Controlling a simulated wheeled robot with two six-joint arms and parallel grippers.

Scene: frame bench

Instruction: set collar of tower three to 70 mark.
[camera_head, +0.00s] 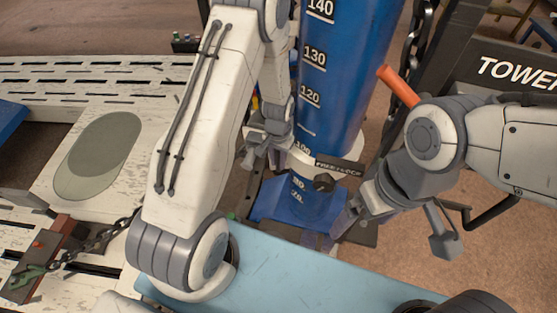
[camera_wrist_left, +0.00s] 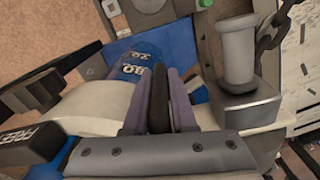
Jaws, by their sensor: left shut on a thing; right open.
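The blue tower column (camera_head: 345,80) carries white marks. The pale collar (camera_head: 352,174) is around it, between the 100 mark above and the 80 and 70 marks below. A dark label plate and a dark knob (camera_head: 324,182) are on the collar's front. My left gripper (camera_head: 262,150) is at the collar's left side. In the left wrist view its fingers (camera_wrist_left: 158,115) are shut on a dark collar tab (camera_wrist_left: 158,85); the collar (camera_wrist_left: 98,105) shows beside them, with 80 and 70 on the blue column (camera_wrist_left: 135,62). My right gripper (camera_head: 345,215) is open near the tower's foot, right of the column.
A black sign (camera_head: 515,72) reading "TOWER" stands at right; its number is cut off. A chain (camera_head: 412,50) and an orange handle (camera_head: 398,86) are right of the column. A light blue surface (camera_head: 290,265) lies in front. A slotted pale bench (camera_head: 60,100) is at left.

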